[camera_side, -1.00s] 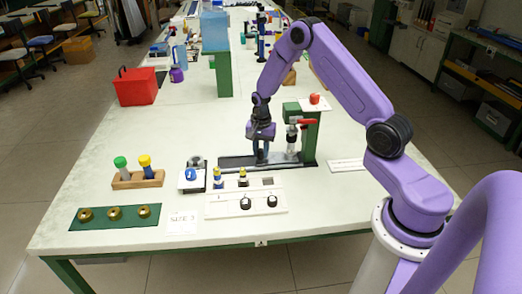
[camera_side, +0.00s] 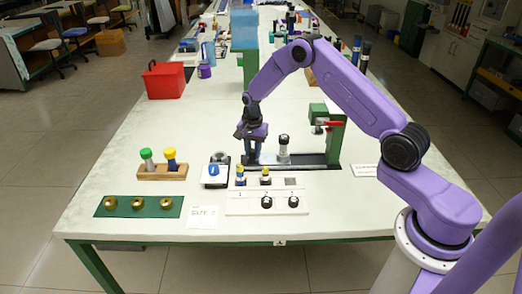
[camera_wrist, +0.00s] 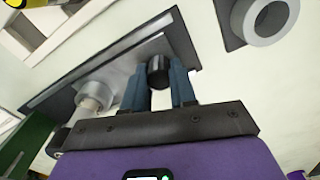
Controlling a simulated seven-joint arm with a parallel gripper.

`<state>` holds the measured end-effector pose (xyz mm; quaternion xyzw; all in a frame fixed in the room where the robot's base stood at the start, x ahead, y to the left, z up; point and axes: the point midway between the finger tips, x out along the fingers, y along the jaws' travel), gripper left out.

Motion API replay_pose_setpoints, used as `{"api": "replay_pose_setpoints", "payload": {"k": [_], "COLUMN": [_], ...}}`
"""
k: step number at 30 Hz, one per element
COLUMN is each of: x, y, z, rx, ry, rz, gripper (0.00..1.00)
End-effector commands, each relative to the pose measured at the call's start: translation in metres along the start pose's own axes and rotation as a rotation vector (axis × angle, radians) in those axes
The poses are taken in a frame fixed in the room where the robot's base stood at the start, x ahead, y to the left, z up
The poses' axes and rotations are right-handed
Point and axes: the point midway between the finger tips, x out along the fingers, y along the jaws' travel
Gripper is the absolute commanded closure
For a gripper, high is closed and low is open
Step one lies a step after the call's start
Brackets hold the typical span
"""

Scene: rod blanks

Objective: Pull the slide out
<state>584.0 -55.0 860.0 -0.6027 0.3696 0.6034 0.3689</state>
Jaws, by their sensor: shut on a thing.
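The slide is a grey plate (camera_wrist: 125,68) in a dark rail (camera_side: 318,167) at the middle of the bench. It carries a grey round holder (camera_side: 284,157) with a black-topped piece (camera_side: 284,140) upright in it. The slide's black knob (camera_wrist: 158,70) is at its left end. My gripper (camera_side: 253,159) is shut on this knob; in the wrist view its two blue fingers (camera_wrist: 158,84) stand on either side of it. The green press (camera_side: 334,140) with a red lever (camera_side: 331,124) stands at the rail's right end. The holder is left of the press head, clear of it.
A small scale-like device (camera_side: 215,172) sits just left of the rail. A white numbered block (camera_side: 240,206) with several pieces is in front. A wooden rack (camera_side: 163,172) with two capped tubes and a green mat (camera_side: 122,212) with brass rings lie left.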

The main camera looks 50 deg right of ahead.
Motion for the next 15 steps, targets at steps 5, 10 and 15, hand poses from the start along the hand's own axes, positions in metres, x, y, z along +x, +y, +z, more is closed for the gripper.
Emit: {"api": "replay_pose_setpoints", "payload": {"k": [5,10,15], "x": [-0.001,-0.0014,-0.0014], "y": [-0.0056,-0.0071,-0.0073], "z": [0.0013,0.002,0.0024], "rx": [0.0,-0.001,-0.002], "ry": [0.003,0.004,0.004], "rz": [-0.006,-0.01,-0.01], "gripper": [1.0,1.0,0.48]}}
